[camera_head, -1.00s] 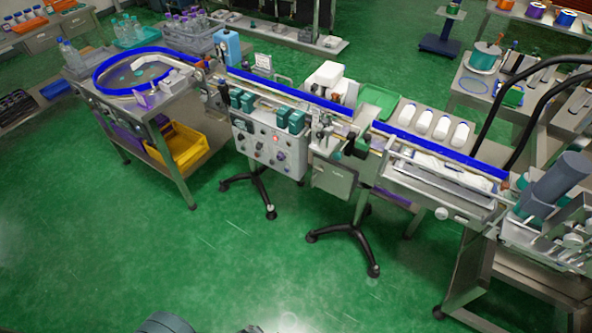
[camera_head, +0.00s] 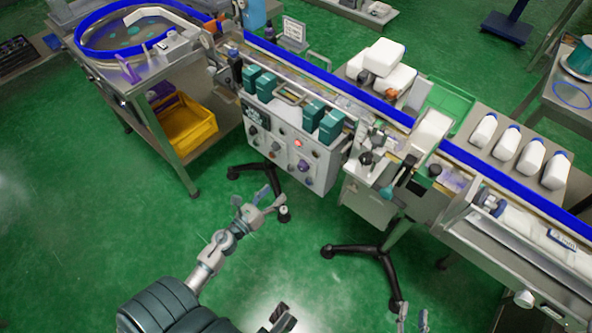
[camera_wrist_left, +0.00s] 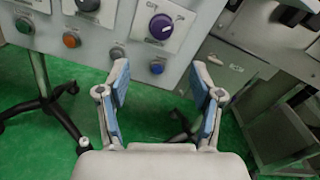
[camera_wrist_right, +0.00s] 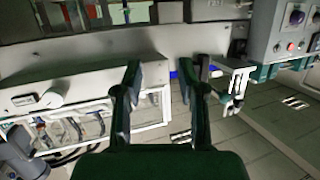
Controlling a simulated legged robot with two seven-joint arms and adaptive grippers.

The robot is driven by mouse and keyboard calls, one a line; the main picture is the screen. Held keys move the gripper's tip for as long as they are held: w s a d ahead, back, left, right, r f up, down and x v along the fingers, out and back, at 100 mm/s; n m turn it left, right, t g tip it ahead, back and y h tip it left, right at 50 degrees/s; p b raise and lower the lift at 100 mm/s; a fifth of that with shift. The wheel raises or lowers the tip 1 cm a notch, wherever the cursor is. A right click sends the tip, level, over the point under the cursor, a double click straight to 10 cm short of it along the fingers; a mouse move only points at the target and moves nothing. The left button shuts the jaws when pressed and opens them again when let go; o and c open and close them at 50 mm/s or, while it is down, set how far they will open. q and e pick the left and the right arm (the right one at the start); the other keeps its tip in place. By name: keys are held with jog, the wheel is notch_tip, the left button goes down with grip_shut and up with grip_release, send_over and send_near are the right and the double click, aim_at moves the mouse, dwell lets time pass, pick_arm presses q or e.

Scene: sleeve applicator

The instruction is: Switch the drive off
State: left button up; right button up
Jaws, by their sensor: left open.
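The grey control panel (camera_head: 268,140) stands below the conveyor, with a lit red button (camera_head: 297,142), a purple knob (camera_head: 303,166) and several other knobs and buttons. In the left wrist view the purple knob (camera_wrist_left: 161,27) sits on a white plate, above a blue button (camera_wrist_left: 157,66), with an orange button (camera_wrist_left: 71,40) to the left. Their labels are too small to read. My left gripper (camera_head: 262,202) is open and empty, in front of and below the panel, apart from it. My right gripper (camera_wrist_right: 160,80) is open and empty; only its fingertips show at the bottom of the head view (camera_head: 412,318).
The conveyor with blue rails (camera_head: 330,80) runs above the panel. A grey box on a stand (camera_head: 370,200) is to the panel's right. A table with a yellow bin (camera_head: 185,125) is to the left.

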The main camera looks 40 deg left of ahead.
pick_arm(q)
send_near(299, 168)
jog(key=w+d, duration=0.2)
jog(key=w, duration=0.3)
jog(key=w+a, duration=0.1)
jog(key=w, duration=0.2)
jog(key=shift+w+a+f+p, duration=0.2)
jog(key=shift+w+a+p, duration=0.15)
jog(key=shift+a, duration=0.05)
jog(key=shift+w+d, duration=0.1)
jog(key=shift+d, duration=0.1)
jog(key=shift+d+r, duration=0.25)
jog(key=shift+d, duration=0.4)
jog(key=shift+d+r, duration=0.1)
jog(key=shift+d, duration=0.05)
jog(key=shift+c, duration=0.7)
jog(key=c, duration=0.8)
jog(key=shift+a, duration=0.4)
jog(key=shift+c, duration=1)
jog(key=shift+a+f, duration=0.2)
jog(key=shift+a, duration=0.1)
jog(key=shift+d, duration=0.1)
pick_arm(e)
jog(key=shift+s+d+f+g, duration=0.15)
jog(key=shift+s+f+g, duration=0.15)
jog(key=shift+f+g, duration=0.2)
jog(key=shift+s+d+f+g, duration=0.1)
jog(key=shift+s+f+g, duration=0.25)
jog(key=shift+f, duration=0.25)
